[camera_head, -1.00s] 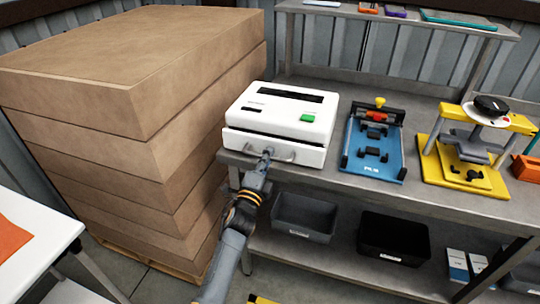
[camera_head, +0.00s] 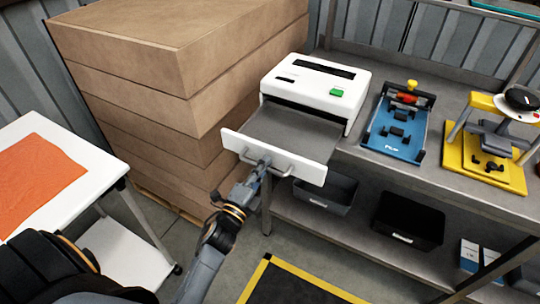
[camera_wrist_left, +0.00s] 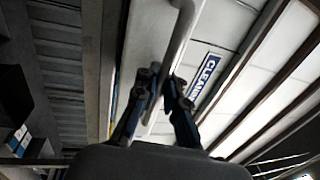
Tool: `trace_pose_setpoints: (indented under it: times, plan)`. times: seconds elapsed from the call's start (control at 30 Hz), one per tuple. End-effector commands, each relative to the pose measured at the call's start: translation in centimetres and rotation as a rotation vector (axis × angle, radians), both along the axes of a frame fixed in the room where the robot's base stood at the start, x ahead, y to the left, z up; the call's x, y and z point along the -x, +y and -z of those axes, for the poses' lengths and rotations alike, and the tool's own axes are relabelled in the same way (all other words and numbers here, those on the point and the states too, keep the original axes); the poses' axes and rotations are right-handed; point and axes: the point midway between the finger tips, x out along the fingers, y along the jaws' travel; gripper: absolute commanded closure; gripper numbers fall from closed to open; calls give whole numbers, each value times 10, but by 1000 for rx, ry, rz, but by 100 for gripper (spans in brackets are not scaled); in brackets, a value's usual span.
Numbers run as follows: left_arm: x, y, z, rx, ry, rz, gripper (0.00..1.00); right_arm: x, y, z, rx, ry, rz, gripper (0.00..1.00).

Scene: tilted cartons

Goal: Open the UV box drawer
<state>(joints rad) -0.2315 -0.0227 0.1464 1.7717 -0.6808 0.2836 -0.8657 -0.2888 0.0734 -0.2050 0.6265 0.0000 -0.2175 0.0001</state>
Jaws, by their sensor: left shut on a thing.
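The white UV box (camera_head: 316,88) with a green button sits on the grey metal bench. Its drawer (camera_head: 290,135) is pulled well out, showing a grey inside that looks empty, and its white front panel (camera_head: 308,171) stands clear of the bench edge. My left gripper (camera_head: 262,163) is shut on the drawer handle (camera_head: 281,168) at the left part of the panel. In the left wrist view the gripper fingers (camera_wrist_left: 164,88) close around the handle bar (camera_wrist_left: 178,38). My right gripper is not in view.
A blue fixture (camera_head: 397,130) and a yellow press (camera_head: 484,155) stand right of the box. Stacked cartons (camera_head: 170,70) rise at the left. A white table (camera_head: 95,175) with an orange sheet is at the left. Dark bins (camera_head: 408,220) sit on the lower shelf.

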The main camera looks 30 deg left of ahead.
Motion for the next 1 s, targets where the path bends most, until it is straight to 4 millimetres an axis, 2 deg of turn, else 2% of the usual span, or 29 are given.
trace_pose_setpoints:
  times: [0.37,0.4,0.5,0.83,1.0]
  plan:
    - [4,0,3,0,5,-1,100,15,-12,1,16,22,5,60]
    - [4,0,3,0,5,-1,86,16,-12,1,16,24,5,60]
    - [3,0,3,0,5,-1,67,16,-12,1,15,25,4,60]
    - [5,0,1,0,1,-1,67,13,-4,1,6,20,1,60]
    - [24,1,6,2,5,-2,67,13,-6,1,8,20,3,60]
